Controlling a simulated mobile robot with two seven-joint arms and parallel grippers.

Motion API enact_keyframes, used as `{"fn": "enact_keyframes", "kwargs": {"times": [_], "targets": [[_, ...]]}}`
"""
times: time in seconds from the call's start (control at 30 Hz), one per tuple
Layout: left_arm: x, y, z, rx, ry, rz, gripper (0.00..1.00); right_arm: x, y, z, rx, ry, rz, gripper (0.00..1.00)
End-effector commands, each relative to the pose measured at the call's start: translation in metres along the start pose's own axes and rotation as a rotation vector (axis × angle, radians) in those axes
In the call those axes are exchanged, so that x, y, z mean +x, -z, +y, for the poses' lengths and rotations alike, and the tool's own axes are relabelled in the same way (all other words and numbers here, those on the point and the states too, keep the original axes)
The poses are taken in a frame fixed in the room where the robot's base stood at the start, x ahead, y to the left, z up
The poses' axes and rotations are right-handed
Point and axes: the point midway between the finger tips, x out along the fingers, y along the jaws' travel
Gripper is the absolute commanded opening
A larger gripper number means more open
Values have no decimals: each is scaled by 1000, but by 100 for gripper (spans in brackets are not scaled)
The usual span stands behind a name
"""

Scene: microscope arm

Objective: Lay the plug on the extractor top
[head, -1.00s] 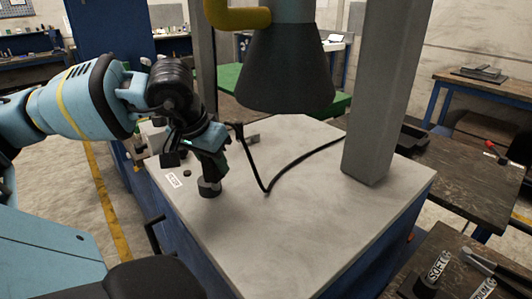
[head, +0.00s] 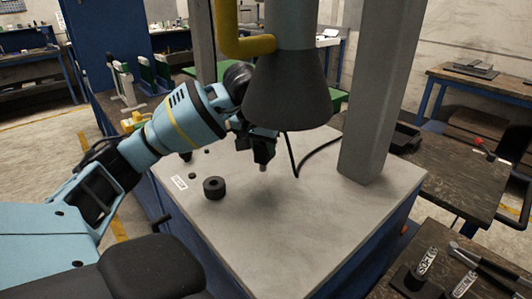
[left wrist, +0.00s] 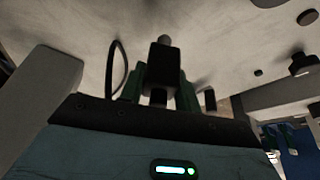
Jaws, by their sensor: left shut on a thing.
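My left gripper (head: 263,145) is shut on the plug (head: 262,166), a small dark block with a pale grey tip. The plug also shows between the green-sided fingers in the left wrist view (left wrist: 163,68). I hold it above the extractor top (head: 290,225), a broad light grey surface; a gap under the tip is hard to judge. A black cable (head: 297,168) hangs in a loop beside the gripper. The dark conical hood (head: 288,90) hides part of the wrist in the head view. My right gripper is not in view.
A short black ring (head: 214,187) stands on the top at the left, near a white label (head: 180,182) and small black knobs. A grey post (head: 375,110) rises at the right. The front and middle of the top are clear.

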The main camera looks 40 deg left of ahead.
Motion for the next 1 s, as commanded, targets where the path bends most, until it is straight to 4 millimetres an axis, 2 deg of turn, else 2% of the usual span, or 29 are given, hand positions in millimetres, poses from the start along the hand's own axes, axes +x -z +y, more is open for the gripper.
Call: {"fn": "enact_keyframes", "kwargs": {"times": [0.4, 0.63, 1.0], "targets": [[6, 17, 9, -1, -2, -1, 7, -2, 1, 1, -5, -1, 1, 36], [34, 3, 6, 0, 2, -1, 7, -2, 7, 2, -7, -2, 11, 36], [39, 2, 6, 0, 1, 1, 7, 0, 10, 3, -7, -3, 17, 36]]}}
